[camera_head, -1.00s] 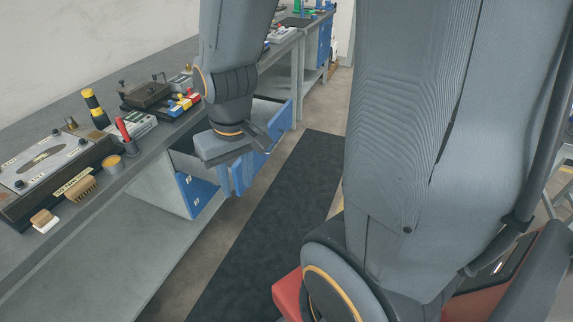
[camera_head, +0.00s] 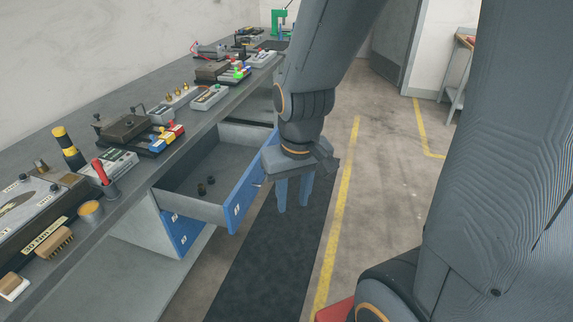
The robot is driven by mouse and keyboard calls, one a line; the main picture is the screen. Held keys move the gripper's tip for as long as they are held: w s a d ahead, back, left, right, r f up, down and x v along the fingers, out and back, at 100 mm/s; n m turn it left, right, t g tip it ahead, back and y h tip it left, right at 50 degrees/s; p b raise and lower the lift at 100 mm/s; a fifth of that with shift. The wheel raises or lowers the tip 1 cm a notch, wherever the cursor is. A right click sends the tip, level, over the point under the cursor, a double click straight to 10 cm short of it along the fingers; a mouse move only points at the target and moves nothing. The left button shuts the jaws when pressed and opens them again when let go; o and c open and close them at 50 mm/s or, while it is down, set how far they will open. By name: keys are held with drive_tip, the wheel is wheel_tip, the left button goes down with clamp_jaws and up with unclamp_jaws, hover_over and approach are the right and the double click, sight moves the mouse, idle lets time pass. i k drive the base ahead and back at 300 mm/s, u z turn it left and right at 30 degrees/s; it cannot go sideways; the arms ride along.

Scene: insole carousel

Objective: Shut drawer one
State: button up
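A drawer (camera_head: 196,209) under the workbench is pulled well out, with grey walls and a blue front (camera_head: 240,202). A small label sits on its front, too small to read surely. A handle shows partly near the middle of the front. Two small dark parts (camera_head: 202,188) lie inside the drawer. My gripper (camera_head: 293,208) hangs pointing down just to the right of the blue front, on its outer side. Its two blue fingers are apart with nothing between them. Whether it touches the front cannot be told.
A closed blue drawer front (camera_head: 183,233) is below the open one. The workbench (camera_head: 135,180) carries a red-handled tool (camera_head: 102,172), a brush (camera_head: 56,241), a yellow-black cylinder (camera_head: 66,146) and fixtures. A dark mat (camera_head: 265,260) and clear floor with yellow lines lie to the right.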

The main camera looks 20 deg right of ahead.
sight(232, 174)
drive_tip(key=z, duration=0.3)
drive_tip(key=i, duration=1.2)
drive_tip(key=z, duration=0.55)
drive_tip(key=k, duration=1.05)
drive_tip(key=u, duration=0.75)
